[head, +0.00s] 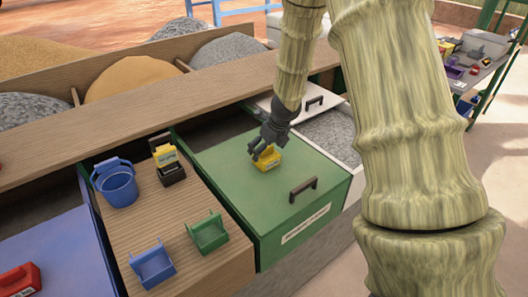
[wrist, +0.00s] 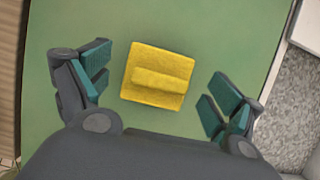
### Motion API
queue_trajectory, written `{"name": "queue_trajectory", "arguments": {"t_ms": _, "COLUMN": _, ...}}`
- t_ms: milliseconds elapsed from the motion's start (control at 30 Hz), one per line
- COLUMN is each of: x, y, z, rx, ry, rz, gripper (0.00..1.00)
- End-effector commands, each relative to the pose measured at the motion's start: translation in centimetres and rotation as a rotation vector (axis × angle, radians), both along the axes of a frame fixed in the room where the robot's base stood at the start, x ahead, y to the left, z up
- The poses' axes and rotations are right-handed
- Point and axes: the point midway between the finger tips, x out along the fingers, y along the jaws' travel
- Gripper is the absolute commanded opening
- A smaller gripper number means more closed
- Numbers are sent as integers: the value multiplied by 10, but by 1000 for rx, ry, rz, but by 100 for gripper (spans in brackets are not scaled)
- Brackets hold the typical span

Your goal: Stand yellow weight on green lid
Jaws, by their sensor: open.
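The yellow weight (head: 267,159) stands upright on the green lid (head: 238,203) of a bin, behind the lid's dark handle (head: 303,189). In the wrist view the yellow weight (wrist: 158,75) shows from above, with a raised bar across its top and the green lid (wrist: 200,25) around it. My gripper (head: 264,147) is right at the weight from above. In the wrist view my gripper (wrist: 165,90) is open, one finger on each side of the weight with a gap to both. The underside of the weight is hidden.
Left of the lid, a wooden board (head: 135,215) bears a blue bucket (head: 116,184), a black and yellow item (head: 168,161), a blue tray (head: 153,264) and a green tray (head: 208,232). A white lid (head: 300,103) lies behind.

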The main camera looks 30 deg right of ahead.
Motion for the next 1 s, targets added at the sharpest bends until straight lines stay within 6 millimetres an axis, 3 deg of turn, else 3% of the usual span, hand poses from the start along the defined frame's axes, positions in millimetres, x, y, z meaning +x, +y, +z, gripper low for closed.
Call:
{"name": "queue_trajectory", "arguments": {"t_ms": 33, "x": -3, "y": 0, "z": 13, "rx": -2, "ry": -1, "rz": 1, "gripper": 93}}
{"name": "queue_trajectory", "arguments": {"t_ms": 200, "x": -15, "y": -1, "z": 40, "rx": -2, "ry": -1, "rz": 1, "gripper": 93}}
{"name": "queue_trajectory", "arguments": {"t_ms": 400, "x": -25, "y": -1, "z": 62, "rx": 0, "ry": 0, "rz": 1, "gripper": 93}}
{"name": "queue_trajectory", "arguments": {"t_ms": 1000, "x": -29, "y": -2, "z": 70, "rx": 0, "ry": 1, "rz": 0, "gripper": 93}}
